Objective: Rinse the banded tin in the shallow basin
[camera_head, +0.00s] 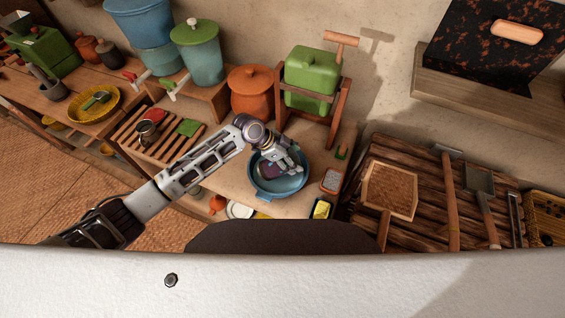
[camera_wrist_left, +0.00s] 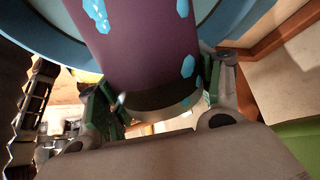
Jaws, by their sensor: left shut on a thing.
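The shallow basin (camera_head: 292,186) is blue and round, and stands on the wooden counter near the middle of the head view. My left gripper (camera_head: 288,167) is over the basin, shut on the tin. The tin (camera_head: 266,171) shows as a dark purple shape within the basin's outline. In the left wrist view the tin (camera_wrist_left: 140,45) is purple with light blue patches and a pale band near the fingers, which sit on both sides of it. The basin's blue rim (camera_wrist_left: 240,20) lies behind it. I cannot tell whether the tin touches the basin. My right gripper is not in view.
A green box in a wooden frame (camera_head: 311,75) and an orange jar (camera_head: 250,90) stand behind the basin. A slatted rack (camera_head: 160,135) is to the left. A yellow block (camera_head: 321,209) and small tray (camera_head: 331,180) sit close on the right.

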